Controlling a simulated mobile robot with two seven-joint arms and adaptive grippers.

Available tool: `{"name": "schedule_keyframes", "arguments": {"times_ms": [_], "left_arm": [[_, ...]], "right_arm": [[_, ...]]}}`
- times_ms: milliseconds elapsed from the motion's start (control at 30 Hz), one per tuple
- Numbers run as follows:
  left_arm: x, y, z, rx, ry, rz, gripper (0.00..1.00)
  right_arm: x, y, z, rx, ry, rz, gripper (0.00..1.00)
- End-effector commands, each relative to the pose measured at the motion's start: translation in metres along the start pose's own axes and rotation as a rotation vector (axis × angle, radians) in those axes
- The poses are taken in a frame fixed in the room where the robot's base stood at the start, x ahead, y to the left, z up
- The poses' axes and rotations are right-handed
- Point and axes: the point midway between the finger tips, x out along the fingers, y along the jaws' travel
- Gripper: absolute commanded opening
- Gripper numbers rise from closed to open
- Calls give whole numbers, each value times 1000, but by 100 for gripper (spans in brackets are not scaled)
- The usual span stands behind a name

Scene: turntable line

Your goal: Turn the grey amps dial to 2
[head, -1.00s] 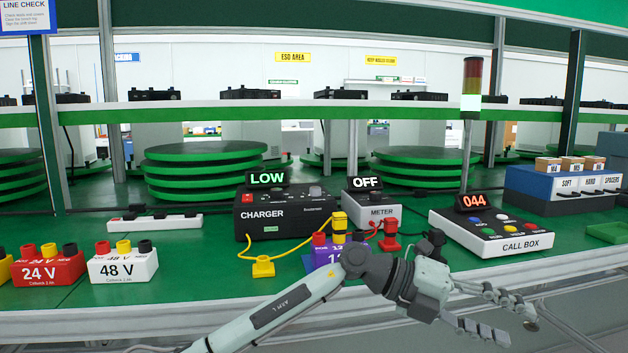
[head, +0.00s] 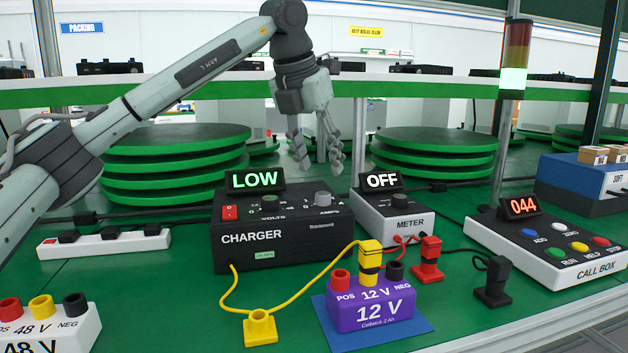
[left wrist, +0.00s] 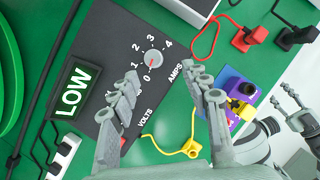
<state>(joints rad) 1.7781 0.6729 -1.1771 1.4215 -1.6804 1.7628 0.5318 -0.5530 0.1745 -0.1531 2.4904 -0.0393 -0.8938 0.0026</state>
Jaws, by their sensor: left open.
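The black charger (head: 285,235) stands on the green bench with a lit LOW sign (head: 255,180). Its grey amps dial (head: 322,198) is on the right of the sloping top. In the left wrist view, the amps dial (left wrist: 153,58) has a scale from 0 to 4, and its red mark appears to point toward 0. What appears to be my right gripper (left wrist: 293,105) shows at that view's right edge.
The meter (head: 393,215) with an OFF sign stands right of the charger. A yellow cable crosses before the charger. The call box (head: 545,245) is at right, a power strip (head: 105,243) at left.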

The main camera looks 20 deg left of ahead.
Motion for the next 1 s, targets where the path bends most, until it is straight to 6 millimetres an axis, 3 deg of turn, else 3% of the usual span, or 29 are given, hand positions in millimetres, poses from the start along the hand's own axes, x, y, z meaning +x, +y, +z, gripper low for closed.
{"name": "schedule_keyframes", "arguments": {"times_ms": [167,600,967,1000], "left_arm": [[2,9,-1,-5,6,27,47],[64,9,-1,-5,5,24,47],[71,9,-1,-5,3,24,47],[71,9,-1,-5,3,23,43]], "right_arm": [[-1,-4,-3,4,14,-9,40],[0,-13,-22,10,105,-29,40],[-1,-14,-25,11,114,-31,40],[-1,-14,-25,11,114,-31,40]]}}
